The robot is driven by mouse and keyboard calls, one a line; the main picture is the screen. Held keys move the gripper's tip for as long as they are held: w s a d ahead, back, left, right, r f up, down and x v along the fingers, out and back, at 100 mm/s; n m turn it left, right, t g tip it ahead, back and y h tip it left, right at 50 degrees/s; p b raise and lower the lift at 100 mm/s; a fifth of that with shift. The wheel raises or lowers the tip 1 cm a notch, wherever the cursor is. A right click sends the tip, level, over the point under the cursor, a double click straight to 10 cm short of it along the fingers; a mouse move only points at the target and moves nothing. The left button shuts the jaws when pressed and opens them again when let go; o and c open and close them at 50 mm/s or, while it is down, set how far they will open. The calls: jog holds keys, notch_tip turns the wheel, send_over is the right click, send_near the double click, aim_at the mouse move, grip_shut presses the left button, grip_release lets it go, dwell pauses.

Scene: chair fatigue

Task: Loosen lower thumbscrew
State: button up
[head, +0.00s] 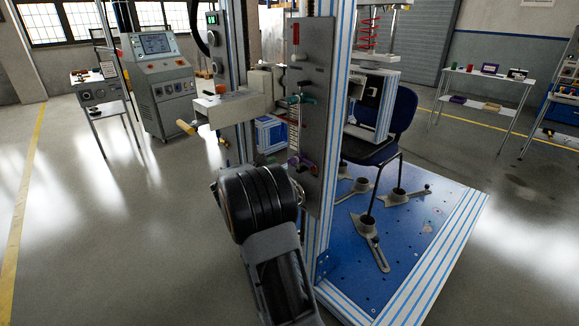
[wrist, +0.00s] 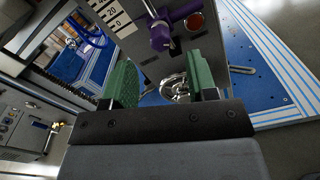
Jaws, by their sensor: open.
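A grey upright panel (head: 315,105) carries a vertical scale with a green clamp-like fitting (head: 300,98) above and a purple fitting (head: 303,165) below, near the scale's foot. The purple fitting, likely the lower thumbscrew, also shows in the wrist view (wrist: 168,32), beside the scale's 0 mark. My gripper (wrist: 162,84) is open, its two green fingers apart. A shiny metal round part (wrist: 173,88) shows between the fingers; I cannot tell whether it touches them. The purple fitting appears beyond the fingertips, apart from them. In the head view my dark wrist hides the fingers.
A blue base plate (head: 420,245) with metal clamps (head: 370,240) lies at the right. A dark blue chair (head: 395,130) stands behind the frame post (head: 335,120). A wooden-handled arm (head: 215,108) juts left of the panel. The floor at left is clear.

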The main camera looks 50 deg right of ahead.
aim_at(289, 162)
jog(key=shift+s+d+b, duration=0.2)
jog(key=shift+d+b, duration=0.2)
jog(key=shift+d, duration=2.6)
jog(key=c, duration=0.9)
jog(key=shift+c, duration=0.2)
